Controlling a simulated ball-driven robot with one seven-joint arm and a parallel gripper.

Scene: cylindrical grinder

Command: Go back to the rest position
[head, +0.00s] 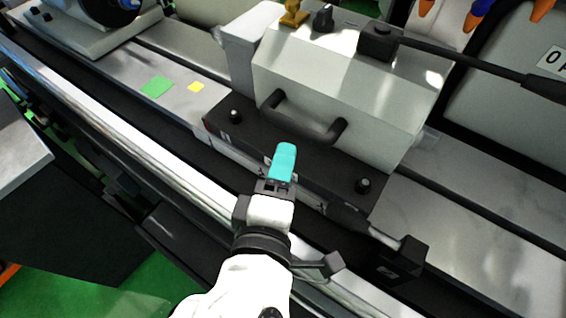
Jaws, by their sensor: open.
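My gripper (281,170) is in the middle of the head view, at the end of my white arm. It has a dark body and a teal tip, and it is open. I see no object held in it. It is over the front side of the cylindrical grinder, in front of the grey box-shaped housing (345,90) with a black curved handle (303,118). The tip overlaps the housing's dark base plate (250,150) in the picture; I cannot tell whether it touches it. The second finger cannot be made out separately.
A black lever (470,62) reaches right from the housing's top. Orange and blue nozzles (478,12) hang at upper right. Green floor (60,290) shows at lower left.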

